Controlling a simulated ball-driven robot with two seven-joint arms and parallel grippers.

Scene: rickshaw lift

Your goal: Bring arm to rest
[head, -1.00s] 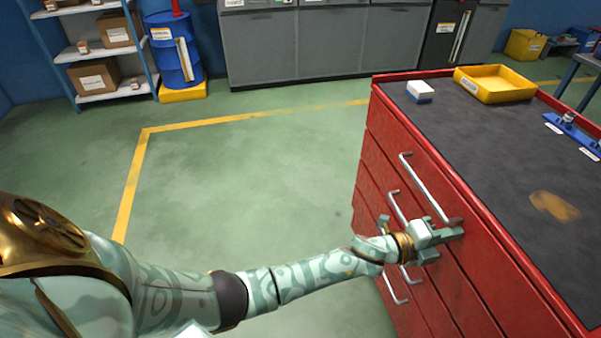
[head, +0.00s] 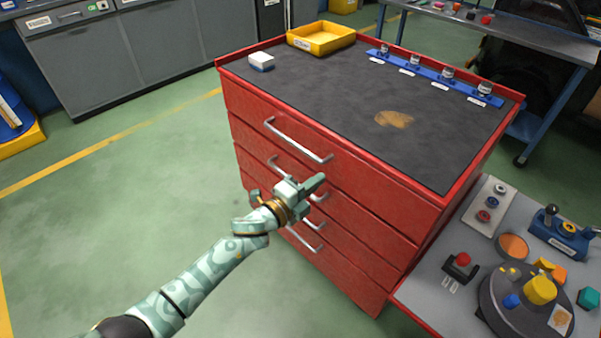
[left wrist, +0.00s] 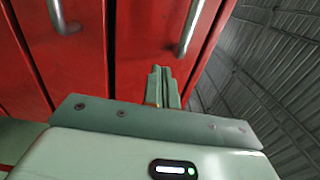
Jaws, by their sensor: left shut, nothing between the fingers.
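My left gripper (head: 314,184) is in front of the red drawer cabinet (head: 345,225), near the handles of its upper drawers. In the left wrist view its fingers (left wrist: 162,88) are together with nothing between them, pointing at the red drawer fronts. A metal handle (left wrist: 188,30) shows to the right of the fingers there, apart from them. The top drawer handle (head: 298,142) is free of the gripper in the head view. The drawers look closed. My right gripper is not in view.
On the cabinet's dark top are a yellow tray (head: 321,50), a small white-and-blue block (head: 261,62) and a blue rack (head: 435,75). A grey bench (head: 430,290) with controls and a round turntable (head: 510,310) stands at the lower right.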

